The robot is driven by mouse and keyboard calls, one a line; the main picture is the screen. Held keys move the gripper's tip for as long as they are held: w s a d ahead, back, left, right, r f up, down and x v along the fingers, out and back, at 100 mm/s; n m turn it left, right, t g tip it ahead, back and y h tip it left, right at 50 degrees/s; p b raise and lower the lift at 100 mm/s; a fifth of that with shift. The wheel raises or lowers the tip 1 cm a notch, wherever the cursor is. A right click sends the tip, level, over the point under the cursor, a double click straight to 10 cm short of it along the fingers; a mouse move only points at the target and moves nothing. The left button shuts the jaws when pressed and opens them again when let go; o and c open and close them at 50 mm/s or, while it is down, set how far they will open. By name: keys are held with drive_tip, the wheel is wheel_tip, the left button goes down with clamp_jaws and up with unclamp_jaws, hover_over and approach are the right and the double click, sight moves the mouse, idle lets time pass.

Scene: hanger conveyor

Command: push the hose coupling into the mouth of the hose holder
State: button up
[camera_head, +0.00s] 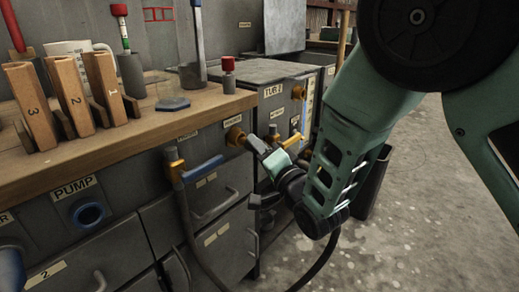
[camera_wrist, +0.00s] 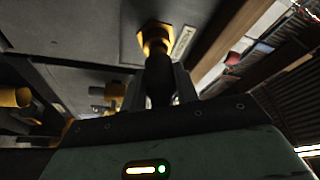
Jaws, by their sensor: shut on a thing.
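The brass hose holder (camera_head: 235,137) sticks out from the grey cabinet front, just under the wooden worktop's right end. In the wrist view, the holder (camera_wrist: 155,40) shows as a yellow hexagonal ring with a short neck. My gripper (camera_head: 260,147) is right in front of it, shut on the dark hose coupling. In the wrist view, the coupling (camera_wrist: 158,80) is a black cylinder between the two grey fingers of my gripper (camera_wrist: 160,90). It lines up with the holder, its far end at the brass neck. How deep it sits in the mouth is hidden.
A blue-handled brass valve (camera_head: 178,170) sits left of the holder, with a dark hose (camera_head: 194,235) hanging below it. Drawer handles (camera_head: 215,205) stick out below. A yellow-handled valve (camera_head: 291,142) is at the right. The worktop (camera_head: 150,115) carries numbered wooden blocks (camera_head: 75,97).

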drive_tip(key=shift+w+a+b, duration=0.35)
drive_tip(key=shift+w+a, duration=0.45)
drive_tip(key=shift+a, duration=0.2)
idle(1.6)
drive_tip(key=o, duration=0.7)
drive_tip(key=shift+o, duration=0.2)
drive_tip(key=o, duration=0.6)
